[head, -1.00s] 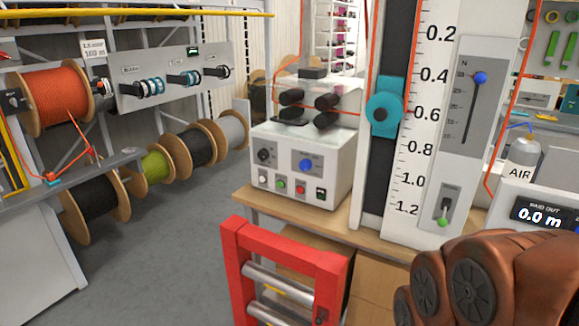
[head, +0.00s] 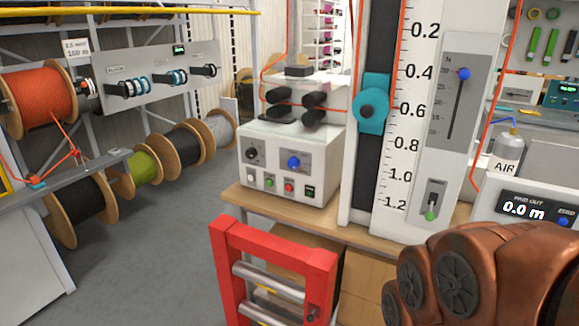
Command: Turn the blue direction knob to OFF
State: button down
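The blue direction knob (head: 293,162) is on the right half of the front panel of a white control box (head: 318,190). The box stands on a wooden bench, left of the tall scale. The knob's pointer setting is too small to read. A black knob (head: 252,153) sits to its left, with several small buttons and a switch in a row below. My copper-brown arm fills the lower right corner, apart from the box. My gripper is not in view.
A red frame with metal rollers (head: 275,270) stands on the floor in front of the box. A tall white scale with a teal slider (head: 372,103) rises right of it. A PAID OUT display (head: 522,207) is at right. The grey floor (head: 160,250) at left is clear.

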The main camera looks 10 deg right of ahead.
aim_at(294, 162)
jog(key=u, duration=0.6)
jog(key=i, duration=0.4)
jog(key=u, duration=1.2)
